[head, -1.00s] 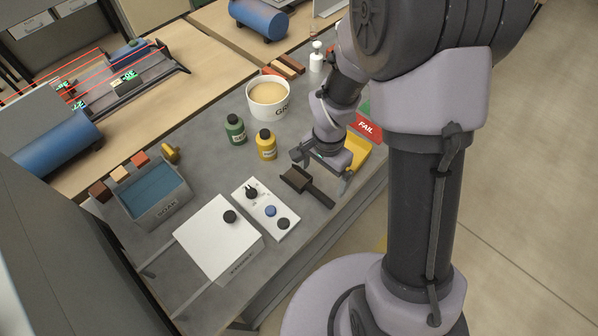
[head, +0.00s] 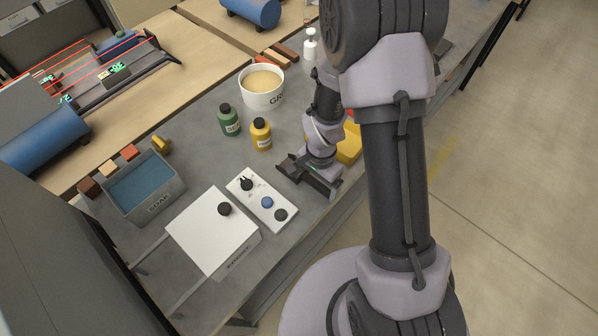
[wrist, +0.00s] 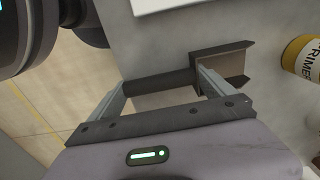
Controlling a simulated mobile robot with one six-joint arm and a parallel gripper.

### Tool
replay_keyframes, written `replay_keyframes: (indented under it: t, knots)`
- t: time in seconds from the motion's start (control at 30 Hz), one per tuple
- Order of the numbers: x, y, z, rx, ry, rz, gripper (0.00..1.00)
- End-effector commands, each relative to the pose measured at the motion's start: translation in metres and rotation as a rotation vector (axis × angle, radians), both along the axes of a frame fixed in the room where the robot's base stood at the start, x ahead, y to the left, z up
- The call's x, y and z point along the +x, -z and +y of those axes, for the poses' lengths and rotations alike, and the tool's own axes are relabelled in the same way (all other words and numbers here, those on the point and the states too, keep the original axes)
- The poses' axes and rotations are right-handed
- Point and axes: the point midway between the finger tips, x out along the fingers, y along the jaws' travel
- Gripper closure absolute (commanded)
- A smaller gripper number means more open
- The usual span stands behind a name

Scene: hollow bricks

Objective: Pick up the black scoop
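The black scoop lies on the grey table near its front edge. In the head view its head (head: 287,164) shows just left of my gripper (head: 316,179), which hides much of the handle. In the wrist view the scoop's square head (wrist: 222,60) is at the upper right and its dark handle (wrist: 160,81) runs left from it. My gripper (wrist: 162,84) is open, its two fingers spread wide. The handle runs lengthwise across the gap from one fingertip to the other. Whether the fingertips touch the scoop is unclear.
A white control panel (head: 262,201) with knobs is left of the scoop. Yellow (head: 261,135) and green (head: 229,120) bottles stand behind it. A yellow tray (head: 349,146) is just right of my gripper. A white tub (head: 262,98) stands farther back.

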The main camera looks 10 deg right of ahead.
Motion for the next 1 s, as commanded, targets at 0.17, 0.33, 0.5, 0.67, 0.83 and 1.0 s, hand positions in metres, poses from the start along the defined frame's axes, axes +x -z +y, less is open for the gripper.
replay_keyframes:
  t: [0.17, 0.33, 0.5, 0.67, 0.83, 1.0]
  knots:
    - [0.0, 0.0, 0.0, 0.0, 0.0, 0.0, 0.65]
    - [0.0, 0.0, 0.0, 0.0, 0.0, 0.0, 0.65]
    - [0.0, -0.011, 0.0, 0.001, 0.001, -0.001, 0.65]
    - [0.0, -0.035, 0.0, 0.0, 0.001, -0.002, 0.65]
    - [-0.024, -0.039, -0.021, 0.0, 0.004, 0.003, 0.65]
    - [-0.058, -0.043, -0.053, 0.0, 0.007, 0.001, 0.65]
